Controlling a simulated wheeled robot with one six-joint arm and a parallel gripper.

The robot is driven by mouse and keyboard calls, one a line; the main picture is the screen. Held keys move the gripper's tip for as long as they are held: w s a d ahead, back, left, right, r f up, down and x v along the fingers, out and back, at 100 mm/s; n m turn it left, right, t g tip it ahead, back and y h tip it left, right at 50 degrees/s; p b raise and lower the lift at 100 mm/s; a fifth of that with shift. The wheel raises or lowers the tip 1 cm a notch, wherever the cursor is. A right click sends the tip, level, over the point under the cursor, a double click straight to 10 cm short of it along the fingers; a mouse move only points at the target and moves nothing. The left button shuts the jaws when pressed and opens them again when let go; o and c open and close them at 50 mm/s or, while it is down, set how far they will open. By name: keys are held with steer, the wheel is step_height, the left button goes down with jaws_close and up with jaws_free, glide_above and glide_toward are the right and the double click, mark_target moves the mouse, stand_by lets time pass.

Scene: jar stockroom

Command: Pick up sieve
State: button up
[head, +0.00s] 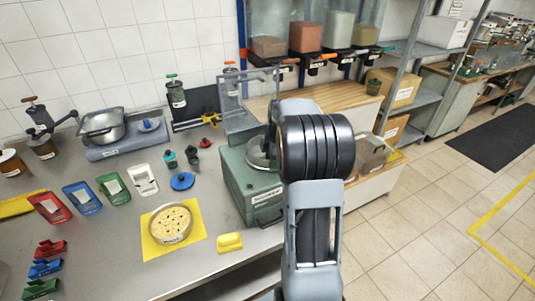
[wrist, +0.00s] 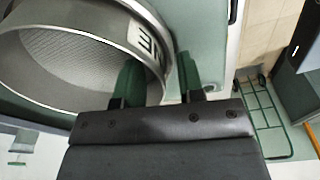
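The sieve (wrist: 150,20) is a round metal ring with a pale mesh bottom and a white label on its outer wall; it fills the upper left of the wrist view. My gripper (wrist: 160,75) has green fingers standing apart on either side of the sieve's near wall, one inside the ring and one outside. The fingers look open; contact with the wall is hard to tell. In the head view, a round metal rim (head: 258,150), probably the sieve, shows at the green machine, partly behind my arm. My gripper is hidden behind my arm there.
The green machine (head: 245,190) stands at the bench's right end, with an upright grey frame behind it. Shelves (head: 425,100) stand at right.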

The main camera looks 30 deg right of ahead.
steer(key=shift+c, duration=0.3)
jaws_close()
